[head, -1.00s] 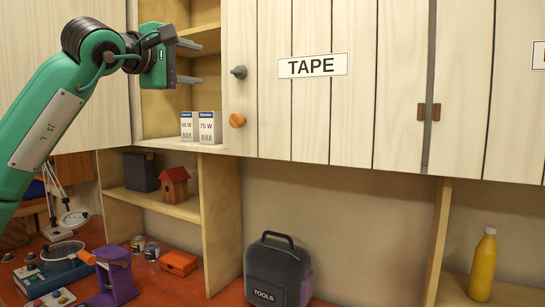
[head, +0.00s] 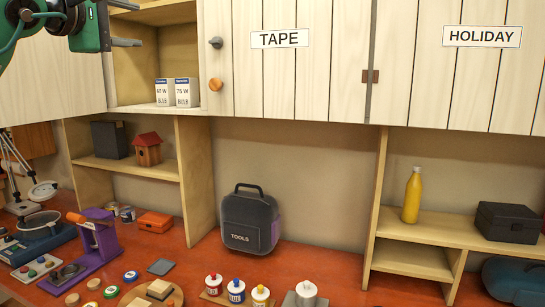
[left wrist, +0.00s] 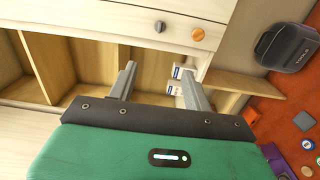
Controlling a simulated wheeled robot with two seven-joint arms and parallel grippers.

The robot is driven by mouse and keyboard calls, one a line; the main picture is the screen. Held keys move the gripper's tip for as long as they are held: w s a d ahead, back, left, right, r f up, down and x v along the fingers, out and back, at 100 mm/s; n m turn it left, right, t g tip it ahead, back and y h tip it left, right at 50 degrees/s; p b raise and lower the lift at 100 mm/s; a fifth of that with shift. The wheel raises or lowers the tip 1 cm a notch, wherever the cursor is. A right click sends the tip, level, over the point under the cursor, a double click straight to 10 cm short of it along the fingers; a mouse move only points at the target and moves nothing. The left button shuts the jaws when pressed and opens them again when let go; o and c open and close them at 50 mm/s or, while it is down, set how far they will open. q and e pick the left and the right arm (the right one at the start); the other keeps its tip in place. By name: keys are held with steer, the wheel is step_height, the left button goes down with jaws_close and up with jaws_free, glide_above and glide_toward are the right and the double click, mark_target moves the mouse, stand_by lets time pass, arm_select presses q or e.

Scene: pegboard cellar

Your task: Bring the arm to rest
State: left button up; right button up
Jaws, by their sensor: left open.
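My left gripper (head: 127,24) is at the top left of the head view. It is green and dark with two grey fingers pointing right, in front of the open wall-cabinet compartment (head: 178,55). Its jaws are open with nothing between them. In the left wrist view the two grey fingers (left wrist: 158,73) stand well apart, pointing toward the cabinet and apart from it. Two small bulb boxes (head: 163,92), (head: 186,92) stand on the compartment's floor, below and right of the fingers in the head view. My right gripper is out of view.
A TAPE door (head: 296,85) and a HOLIDAY door (head: 483,85) are shut. Below are a black tool bag (head: 250,222), a birdhouse (head: 148,150), a purple stand (head: 100,240) and a yellow bottle (head: 412,198). Several paint bottles stand at the bench front.

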arm_select(q)
steer(key=s+d+f+n+g+h, duration=0.1)
steer(key=d+f+n+g+h, duration=0.35)
steer(key=d+f+h, duration=1.2)
steer(key=s+a+f+m+t+y, duration=0.1)
steer(key=s+a+f+m+y, duration=0.25)
steer(key=f+m+y, duration=0.85)
steer(key=s+a+f+m+t+y, duration=0.15)
steer(key=a+f+m+y, duration=0.4)
steer(key=f, duration=1.25)
steer(key=s+a+f+m+t+y, duration=0.1)
steer(key=s+a+f+m+y, duration=0.25)
steer(key=f+m+y, duration=0.9)
steer(key=s+f+n+g+h, duration=0.4)
steer(key=s+f+n+g, duration=0.15)
steer(key=s+f, duration=0.7)
steer(key=s+f+n+g+h, duration=0.35)
steer(key=s+f+g, duration=0.5)
steer(key=s, duration=0.65)
step_height(320, 180, down, 33)
steer(key=s+a+f, duration=0.3)
steer(key=s+f, duration=1.6)
steer(key=shift+s+f+g, duration=0.15)
steer(key=shift+s+g, duration=0.05)
steer(key=shift+g, duration=0.2)
